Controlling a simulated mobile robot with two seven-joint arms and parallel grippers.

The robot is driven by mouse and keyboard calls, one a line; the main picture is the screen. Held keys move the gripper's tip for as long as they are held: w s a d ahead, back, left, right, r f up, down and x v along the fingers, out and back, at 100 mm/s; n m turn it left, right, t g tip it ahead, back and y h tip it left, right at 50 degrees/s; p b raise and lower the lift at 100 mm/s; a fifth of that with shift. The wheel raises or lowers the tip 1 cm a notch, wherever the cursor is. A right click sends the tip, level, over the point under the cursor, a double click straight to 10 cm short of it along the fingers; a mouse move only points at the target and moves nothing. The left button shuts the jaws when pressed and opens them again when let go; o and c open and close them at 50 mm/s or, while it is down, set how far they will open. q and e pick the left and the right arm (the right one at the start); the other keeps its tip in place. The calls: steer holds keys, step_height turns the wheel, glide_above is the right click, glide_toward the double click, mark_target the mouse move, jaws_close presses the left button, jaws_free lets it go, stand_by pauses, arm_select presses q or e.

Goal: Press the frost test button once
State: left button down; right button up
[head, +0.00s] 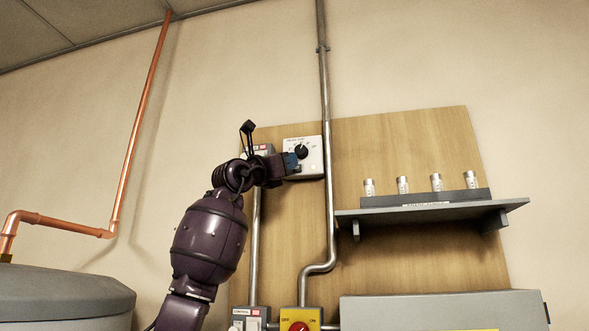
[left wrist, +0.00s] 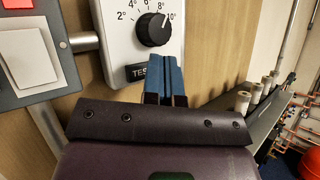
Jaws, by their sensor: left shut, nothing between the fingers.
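A white thermostat box (head: 313,163) with a black dial hangs on the wooden wall board. In the left wrist view the dial (left wrist: 153,29) has a degree scale from 2 to 10. Below the dial is a black test button (left wrist: 138,73) whose lettering starts "TES". The rest of the lettering is hidden behind my fingers. My left gripper (head: 293,162) is in front of the box's lower left part. Its blue fingers (left wrist: 166,72) are shut and empty, over the right part of the button. I cannot tell whether they touch it. My right gripper is not in view.
A grey switch plate (left wrist: 37,55) with a white rocker and red light is left of the thermostat. A metal conduit (head: 327,100) runs close on its right. A grey shelf (head: 430,212) with several metal cylinders juts out further right. A yellow-and-red switch (head: 300,320) is below.

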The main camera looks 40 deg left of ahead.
arm_select(q)
steer(key=shift+w+a, duration=0.1)
steer(key=shift+w, duration=0.1)
stand_by(0.7)
steer(key=shift+w+a+p, duration=0.1)
steer(key=shift+w+p, duration=0.1)
steer(key=shift+p, duration=0.15)
steer(key=shift+w+a+p, duration=0.2)
steer(key=shift+w+p, duration=0.1)
stand_by(0.7)
steer(key=shift+s+d, duration=0.1)
stand_by(0.3)
steer(key=shift+s+d+b, duration=0.3)
steer(key=shift+s+b, duration=0.25)
steer(key=shift+s, duration=0.05)
steer(key=s+d+b, duration=0.1)
steer(key=s, duration=0.1)
steer(key=s+d+b, duration=0.1)
steer(key=s, duration=0.1)
steer(key=shift+s+d, duration=0.2)
stand_by(0.3)
